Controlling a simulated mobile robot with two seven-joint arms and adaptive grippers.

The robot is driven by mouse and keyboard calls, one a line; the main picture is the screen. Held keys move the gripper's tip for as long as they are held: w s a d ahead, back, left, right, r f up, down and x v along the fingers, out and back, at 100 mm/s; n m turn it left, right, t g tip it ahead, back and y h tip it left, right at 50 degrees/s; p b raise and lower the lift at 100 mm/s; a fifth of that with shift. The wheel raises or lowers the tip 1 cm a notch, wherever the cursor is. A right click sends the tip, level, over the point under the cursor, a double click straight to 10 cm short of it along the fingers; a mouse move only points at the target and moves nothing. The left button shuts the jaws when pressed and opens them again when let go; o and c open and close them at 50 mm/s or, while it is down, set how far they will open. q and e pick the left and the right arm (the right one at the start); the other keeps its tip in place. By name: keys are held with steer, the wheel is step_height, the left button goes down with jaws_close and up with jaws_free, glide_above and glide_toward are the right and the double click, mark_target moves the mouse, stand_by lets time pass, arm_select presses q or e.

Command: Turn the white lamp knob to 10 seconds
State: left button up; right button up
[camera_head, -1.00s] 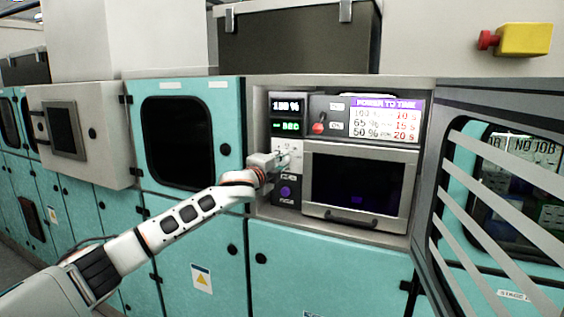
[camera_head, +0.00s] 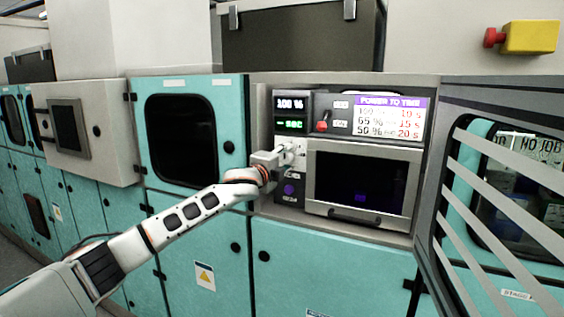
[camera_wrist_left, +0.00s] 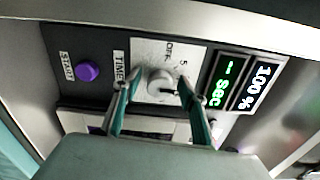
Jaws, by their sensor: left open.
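The white lamp knob (camera_wrist_left: 160,83) sits on a white dial plate marked OFF and 5, beside the TIME label, in the left wrist view. Its pointer mark is too unclear to read. My left gripper (camera_wrist_left: 157,80) is open, with one finger on each side of the knob; I cannot tell whether they touch it. In the head view my left gripper (camera_head: 287,156) is at the dial plate and hides the knob. The display (camera_head: 290,112) reads 100 % with a green dash and SEC below. My right gripper is not in view.
The purple START button (camera_wrist_left: 88,72) is beside the dial. A red switch (camera_head: 321,124) and a POWER TO TIME chart (camera_head: 389,117) are right of the display. The chamber door (camera_head: 356,210) is below them. An open slatted door (camera_head: 500,200) stands at the right.

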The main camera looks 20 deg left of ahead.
arm_select(q)
steer(key=s, duration=1.2)
steer(key=shift+a, duration=0.25)
steer(key=s+d+f+n+g+h, duration=0.15)
steer(key=s+d+f, duration=0.3)
steer(key=f, duration=0.75)
steer(key=s+d+f+n+g+h, duration=0.1)
steer(key=s+d+f+n, duration=0.3)
steer(key=f, duration=0.8)
steer(key=s+d+f+n+g+h, duration=0.15)
steer(key=s+d+f, duration=0.3)
steer(key=f, duration=0.75)
steer(key=s+f+n+g+y, duration=0.1)
steer(key=s+f+n, duration=0.3)
steer(key=s+f, duration=0.6)
steer(key=s+f+n+g+y, duration=0.1)
steer(key=s+f+n, duration=0.3)
steer(key=s+f, duration=0.7)
steer(key=s+g, duration=0.1)
steer(key=s, duration=0.5)
steer(key=shift+s+g+y, duration=0.2)
steer(key=shift+g+y, duration=0.1)
